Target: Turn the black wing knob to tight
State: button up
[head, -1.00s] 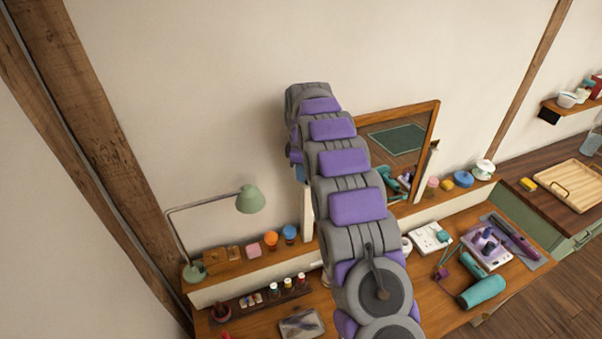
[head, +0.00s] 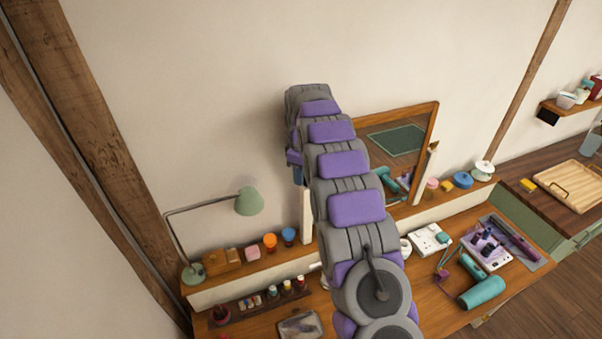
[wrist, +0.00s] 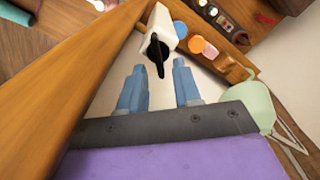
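The black wing knob (wrist: 157,52) shows in the wrist view, on the side of a white post (wrist: 160,22) beside the wooden mirror frame (wrist: 80,88). My gripper (wrist: 160,72) points at it with two blue fingers spread apart. The fingers are open and empty, and the knob lies just beyond their tips, roughly between them. In the head view my arm hides the knob; the mirror (head: 398,140) and part of the white post (head: 306,215) show behind my arm.
A green lamp (head: 249,201) stands left of my arm; its shade also shows in the wrist view (wrist: 252,104). An orange jar (head: 269,241) and a blue jar (head: 288,235) sit on the ledge. A teal hair dryer (head: 483,291) lies on the table at right.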

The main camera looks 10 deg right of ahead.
jog(key=shift+r, duration=0.15)
notch_tip(320, 180, up, 8)
jog(key=shift+w+a+f, duration=0.1)
jog(key=shift+w, duration=0.05)
notch_tip(320, 180, up, 9)
jog(key=p, duration=0.7)
jog(key=shift+p, duration=0.4)
jog(key=shift+o, duration=0.5)
